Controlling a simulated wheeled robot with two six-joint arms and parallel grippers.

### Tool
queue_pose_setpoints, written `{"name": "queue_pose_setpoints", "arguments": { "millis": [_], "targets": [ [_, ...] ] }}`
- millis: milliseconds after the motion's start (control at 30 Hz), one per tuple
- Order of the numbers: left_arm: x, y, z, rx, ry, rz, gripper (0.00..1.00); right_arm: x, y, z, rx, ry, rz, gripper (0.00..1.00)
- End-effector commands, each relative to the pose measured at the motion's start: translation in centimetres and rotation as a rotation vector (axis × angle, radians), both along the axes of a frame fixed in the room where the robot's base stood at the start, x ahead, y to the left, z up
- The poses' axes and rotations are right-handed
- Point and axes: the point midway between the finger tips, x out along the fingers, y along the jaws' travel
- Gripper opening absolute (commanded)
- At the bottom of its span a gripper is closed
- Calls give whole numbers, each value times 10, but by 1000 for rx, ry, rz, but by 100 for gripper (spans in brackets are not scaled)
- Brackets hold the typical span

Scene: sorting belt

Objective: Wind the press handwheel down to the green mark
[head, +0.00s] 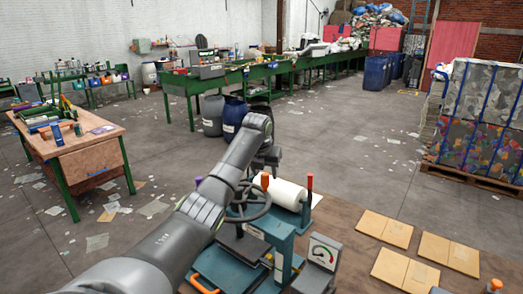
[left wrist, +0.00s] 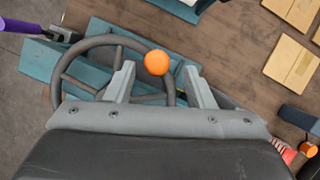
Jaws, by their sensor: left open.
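The dark press handwheel (head: 247,205) sits on top of the teal press (head: 283,238), with an orange knob (head: 265,180) on its rim. In the left wrist view the wheel rim (left wrist: 87,43) curves behind my fingers. My left gripper (left wrist: 160,85) is open, and the orange knob (left wrist: 157,62) shows between its fingertips; I cannot tell whether they touch it. In the head view the gripper (head: 267,160) is just above the knob, its fingertips partly unclear. A grey gauge box (head: 322,253) with a green and red dial stands right of the press. My right gripper is not in view.
Flat cardboard pieces (head: 405,270) lie on the brown bench (head: 345,222) to the right. A purple-tipped lever (left wrist: 22,26) is left of the wheel.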

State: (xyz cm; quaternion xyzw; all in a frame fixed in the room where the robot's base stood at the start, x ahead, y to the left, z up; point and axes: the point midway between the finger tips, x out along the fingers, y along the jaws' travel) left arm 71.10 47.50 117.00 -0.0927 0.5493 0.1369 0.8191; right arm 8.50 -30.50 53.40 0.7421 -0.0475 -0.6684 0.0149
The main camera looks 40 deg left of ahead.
Motion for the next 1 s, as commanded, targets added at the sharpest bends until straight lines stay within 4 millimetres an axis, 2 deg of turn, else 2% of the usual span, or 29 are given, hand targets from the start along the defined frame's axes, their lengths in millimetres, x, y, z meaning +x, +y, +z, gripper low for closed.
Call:
{"name": "queue_pose_setpoints", "arguments": {
  "millis": [33,400,467,500,700,1000],
  "targets": [
    [-3,0,10,4,-8,-1,49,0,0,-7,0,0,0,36],
    [-35,-14,90,1,-6,-1,49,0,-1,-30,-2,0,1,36],
    [-38,-15,101,1,-4,-1,49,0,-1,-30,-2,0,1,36],
    [-41,-16,110,0,-2,-2,49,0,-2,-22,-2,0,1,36],
    [-47,-18,123,1,0,-2,49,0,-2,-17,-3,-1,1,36],
    [-47,-19,123,0,1,-2,49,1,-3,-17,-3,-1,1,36]
  ]
}}
